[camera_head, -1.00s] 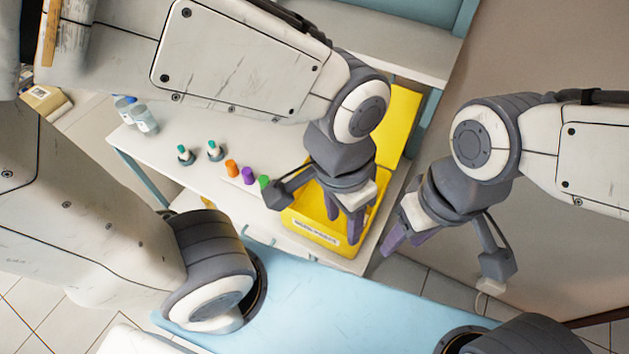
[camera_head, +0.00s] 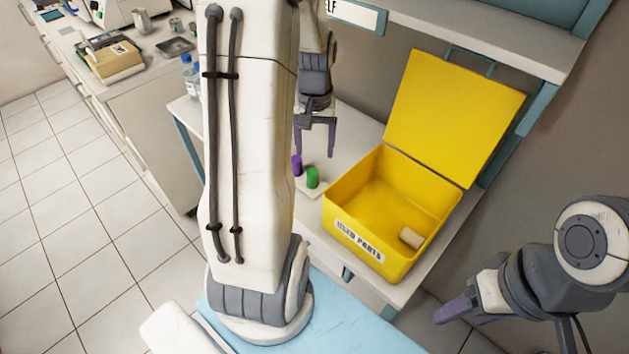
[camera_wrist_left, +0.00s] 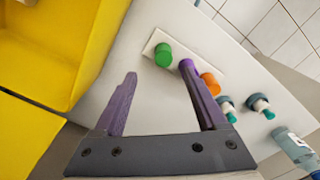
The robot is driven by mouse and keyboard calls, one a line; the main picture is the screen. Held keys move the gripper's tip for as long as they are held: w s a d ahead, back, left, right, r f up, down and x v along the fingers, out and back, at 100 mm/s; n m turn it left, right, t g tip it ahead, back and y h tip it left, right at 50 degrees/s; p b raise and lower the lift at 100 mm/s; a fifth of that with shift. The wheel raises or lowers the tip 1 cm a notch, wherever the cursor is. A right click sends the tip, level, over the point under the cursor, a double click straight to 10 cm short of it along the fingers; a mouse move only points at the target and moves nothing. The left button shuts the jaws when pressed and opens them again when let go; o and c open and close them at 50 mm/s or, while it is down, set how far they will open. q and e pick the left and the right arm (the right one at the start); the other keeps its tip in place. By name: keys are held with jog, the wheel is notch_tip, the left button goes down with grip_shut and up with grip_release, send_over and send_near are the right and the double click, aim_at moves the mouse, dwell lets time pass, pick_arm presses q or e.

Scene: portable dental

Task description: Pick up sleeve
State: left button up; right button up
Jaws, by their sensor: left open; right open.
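Small coloured cylinders stand on the table: a green one (camera_head: 313,178) and a purple one (camera_head: 297,165). An orange one (camera_wrist_left: 210,84) shows in the left wrist view, beside the purple (camera_wrist_left: 188,66) and the green (camera_wrist_left: 163,55). I cannot tell which is the sleeve. A tan cylinder (camera_head: 411,237) lies in the yellow box (camera_head: 352,215) at its front right. My left gripper (camera_head: 315,152) is open and empty, pointing down above the table near the green and purple cylinders. My right gripper (camera_head: 458,312) is open and empty, right of the box and apart from it.
The box's yellow lid (camera_head: 455,115) stands open behind it. A shelf edge (camera_head: 480,32) runs above the table's back. A blue padded surface (camera_head: 345,320) lies in front.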

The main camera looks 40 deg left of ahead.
aim_at(312, 171)
pick_arm(q)
jog(key=f, duration=1)
jog(key=shift+s+a+f, duration=0.1)
jog(key=shift+a+f, duration=0.15)
jog(key=shift+f, duration=0.05)
grip_shut()
